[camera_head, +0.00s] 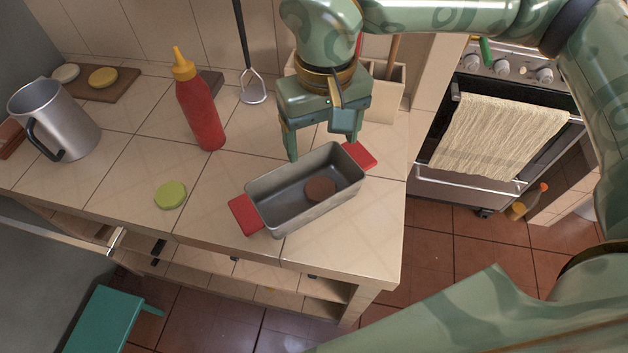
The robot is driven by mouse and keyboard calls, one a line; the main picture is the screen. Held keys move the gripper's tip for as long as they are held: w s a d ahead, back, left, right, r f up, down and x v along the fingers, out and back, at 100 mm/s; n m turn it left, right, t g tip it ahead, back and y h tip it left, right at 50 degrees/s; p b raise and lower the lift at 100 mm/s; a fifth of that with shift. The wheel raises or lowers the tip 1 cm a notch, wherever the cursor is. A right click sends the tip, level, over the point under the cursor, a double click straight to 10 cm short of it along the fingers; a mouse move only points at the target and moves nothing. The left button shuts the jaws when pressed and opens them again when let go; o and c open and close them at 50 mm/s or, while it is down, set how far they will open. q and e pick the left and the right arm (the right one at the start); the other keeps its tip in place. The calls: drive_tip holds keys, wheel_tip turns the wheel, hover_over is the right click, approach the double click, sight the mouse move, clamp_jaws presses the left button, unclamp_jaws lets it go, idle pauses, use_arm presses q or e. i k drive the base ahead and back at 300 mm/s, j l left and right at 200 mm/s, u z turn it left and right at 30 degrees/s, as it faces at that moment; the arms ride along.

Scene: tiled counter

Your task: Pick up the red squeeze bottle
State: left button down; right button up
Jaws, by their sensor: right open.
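The red squeeze bottle (201,112) stands upright on the tiled counter, left of the picture's middle. It has a yellow nozzle cap (182,63). My right gripper (323,147) points down over the back edge of a grey loaf pan, to the right of the bottle and clearly apart from it. Its fingers are spread and nothing shows between them. My left gripper is not in view.
The grey loaf pan (270,203) with red handles holds a brown disc (320,189). A green disc (170,195) lies in front of the bottle. A metal pitcher (62,115) stands left. A masher (252,88) and utensil holder (388,98) are behind.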

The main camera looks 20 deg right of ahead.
sight(194, 96)
drive_tip(key=k+l, duration=0.15)
drive_tip(key=k, duration=0.35)
drive_tip(key=k+l, duration=0.15)
drive_tip(key=k, duration=0.3)
